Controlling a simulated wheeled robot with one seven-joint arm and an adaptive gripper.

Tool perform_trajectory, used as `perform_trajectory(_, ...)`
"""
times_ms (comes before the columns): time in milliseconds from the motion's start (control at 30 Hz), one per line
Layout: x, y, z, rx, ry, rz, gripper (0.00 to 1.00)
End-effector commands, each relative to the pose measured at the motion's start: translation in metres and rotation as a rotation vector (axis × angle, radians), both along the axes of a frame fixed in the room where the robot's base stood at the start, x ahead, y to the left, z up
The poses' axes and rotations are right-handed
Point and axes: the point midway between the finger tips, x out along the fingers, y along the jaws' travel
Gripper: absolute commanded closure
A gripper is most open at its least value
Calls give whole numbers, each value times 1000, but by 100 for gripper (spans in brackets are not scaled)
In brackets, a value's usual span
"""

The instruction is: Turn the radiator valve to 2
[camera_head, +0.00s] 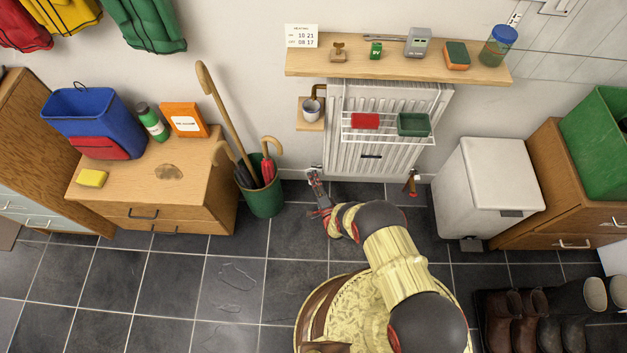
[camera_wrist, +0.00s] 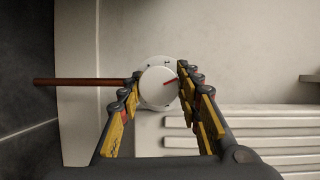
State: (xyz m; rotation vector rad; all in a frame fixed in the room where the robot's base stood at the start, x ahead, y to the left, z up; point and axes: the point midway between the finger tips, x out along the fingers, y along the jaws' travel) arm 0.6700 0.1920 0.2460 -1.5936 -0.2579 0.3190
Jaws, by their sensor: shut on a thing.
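The radiator valve (camera_wrist: 157,88) is a round white knob in front of a white dial plate, between my fingers in the wrist view. A short red line on its face points to the right and slightly up. Small dark marks show on the plate's upper rim, too small to read. My gripper (camera_wrist: 158,82) is shut on the knob, one finger on each side. In the head view my gripper (camera_head: 315,174) is at the lower left corner of the white radiator (camera_head: 345,120); the valve is too small there to read.
A green umbrella stand (camera_head: 263,198) with a cane and umbrellas is close to the left of my gripper. A copper pipe (camera_wrist: 80,82) runs from the valve in the wrist view. A rack with a red and a green item hangs on the radiator. A white bin (camera_head: 490,180) stands at right.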

Motion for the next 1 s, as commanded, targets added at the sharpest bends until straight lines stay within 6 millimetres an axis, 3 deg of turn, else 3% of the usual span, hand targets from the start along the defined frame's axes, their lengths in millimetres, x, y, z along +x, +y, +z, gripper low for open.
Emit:
perform_trajectory(267,1,-2,-2,-1,5,-6,91)
perform_trajectory(300,1,-2,-2,-1,5,-6,64)
perform_trajectory(567,0,-1,-1,-1,3,-3,50)
perform_trajectory(1000,-8,-4,-1,-1,4,-1,48)
